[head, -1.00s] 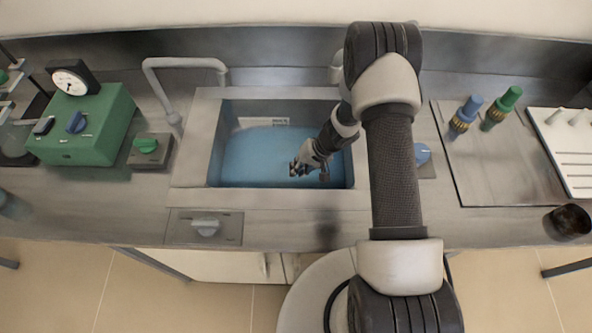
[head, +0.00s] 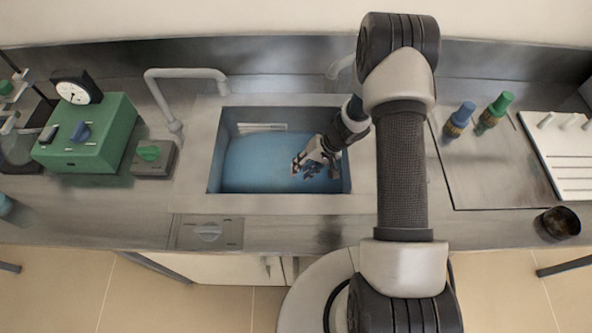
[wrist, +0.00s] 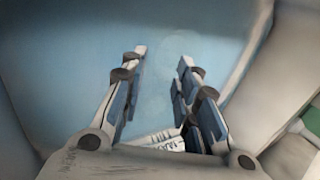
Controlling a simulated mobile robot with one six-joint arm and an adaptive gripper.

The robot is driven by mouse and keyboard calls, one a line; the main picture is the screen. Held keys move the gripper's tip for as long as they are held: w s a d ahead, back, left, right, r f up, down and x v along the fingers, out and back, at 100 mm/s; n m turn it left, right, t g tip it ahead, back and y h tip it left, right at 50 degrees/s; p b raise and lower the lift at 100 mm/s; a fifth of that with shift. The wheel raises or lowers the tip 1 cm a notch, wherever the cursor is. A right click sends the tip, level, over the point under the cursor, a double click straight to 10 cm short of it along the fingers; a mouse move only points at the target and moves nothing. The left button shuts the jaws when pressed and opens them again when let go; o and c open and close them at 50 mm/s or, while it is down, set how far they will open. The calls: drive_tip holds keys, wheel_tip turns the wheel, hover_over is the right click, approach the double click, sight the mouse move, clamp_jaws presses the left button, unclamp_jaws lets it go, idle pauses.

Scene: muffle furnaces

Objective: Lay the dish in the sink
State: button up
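The sink (head: 213,160) is a blue-toned basin in the steel counter. My gripper (head: 305,170) reaches down into its right half. In the wrist view my gripper (wrist: 162,55) has its two fingers apart, with blue sink surface behind them. I see no solid thing held between the fingers. A faint pale round patch shows near the fingertips, too dim to tell whether it is a clear dish. No dish can be made out clearly in the sink in the head view; my gripper and arm hide part of its right side.
A dark round cup-like vessel (head: 558,223) stands at the counter's right front. A blue-capped bottle (head: 459,119) and a green-capped bottle (head: 494,113) stand right of my arm. A green device (head: 88,138) stands left.

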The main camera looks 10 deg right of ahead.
drive_tip(key=p+v, duration=0.2)
drive_tip(key=v, duration=0.4)
drive_tip(key=shift+r+p, duration=0.2)
drive_tip(key=shift+p, duration=0.1)
drive_tip(key=shift+d, duration=0.15)
